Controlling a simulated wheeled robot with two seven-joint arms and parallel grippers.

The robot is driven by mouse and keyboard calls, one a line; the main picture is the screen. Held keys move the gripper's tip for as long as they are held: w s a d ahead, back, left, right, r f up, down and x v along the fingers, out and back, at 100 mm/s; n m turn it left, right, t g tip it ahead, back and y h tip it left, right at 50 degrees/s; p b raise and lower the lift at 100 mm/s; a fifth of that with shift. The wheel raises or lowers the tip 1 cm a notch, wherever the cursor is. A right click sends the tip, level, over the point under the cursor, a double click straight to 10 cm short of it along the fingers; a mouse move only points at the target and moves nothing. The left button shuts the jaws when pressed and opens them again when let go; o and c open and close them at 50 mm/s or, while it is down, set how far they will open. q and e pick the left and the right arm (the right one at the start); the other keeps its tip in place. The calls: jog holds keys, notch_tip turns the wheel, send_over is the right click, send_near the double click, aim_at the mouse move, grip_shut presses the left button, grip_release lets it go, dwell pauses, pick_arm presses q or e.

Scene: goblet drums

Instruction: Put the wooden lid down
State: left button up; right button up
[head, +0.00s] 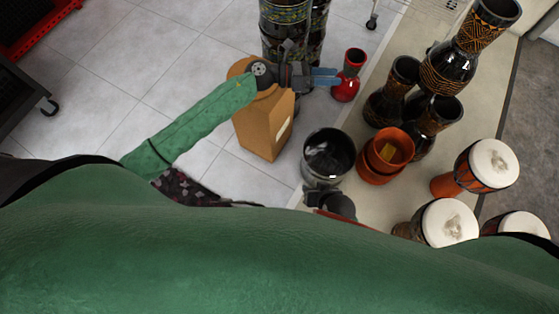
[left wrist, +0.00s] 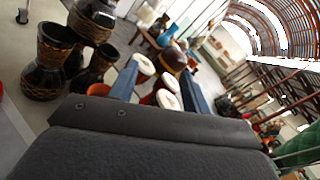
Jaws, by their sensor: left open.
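A tan, rounded wooden piece (head: 238,68), perhaps the wooden lid, shows behind my left wrist at the top of a tan box (head: 262,135). My arm covers much of it, so I cannot tell whether it is separate from the box. My left gripper (head: 328,77) is right of it, pointing right towards a red vase. Its blue fingers are apart in the left wrist view (left wrist: 162,90), with nothing held between them. My right gripper (head: 335,205) seems to be the dark part low in the head view, just below a dark metal pot; its fingers are not clear.
The red vase (head: 347,78) stands close to my left fingertips. The dark pot (head: 328,158) and an orange pot (head: 384,155) stand lower right. Black carved drums (head: 455,65) and white-topped drums (head: 490,163) crowd the right. Tiled floor (head: 170,60) is clear at left.

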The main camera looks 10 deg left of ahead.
pick_arm(q)
jog(key=s+a+f+n+t+y, duration=0.25)
jog(key=f+n+t+y, duration=0.2)
jog(key=n, duration=0.65)
jog(key=s+a+f+n+t+y, duration=0.1)
jog(key=a+f+n+t+y, duration=0.3)
jog(key=n, duration=0.8)
jog(key=s+a+f+n+t+y, duration=0.25)
jog(key=f+n+y, duration=0.25)
jog(key=n, duration=0.6)
jog(key=s+f+n+g, duration=0.4)
jog(key=s+f+n, duration=0.1)
jog(key=s, duration=0.4)
jog(key=s+f+n+g, duration=0.4)
jog(key=s+f, duration=0.3)
jog(key=s, duration=0.3)
jog(key=shift+s+f+n+g, duration=0.2)
jog(key=shift+f+n+g, duration=0.1)
jog(key=shift+f+n, duration=0.1)
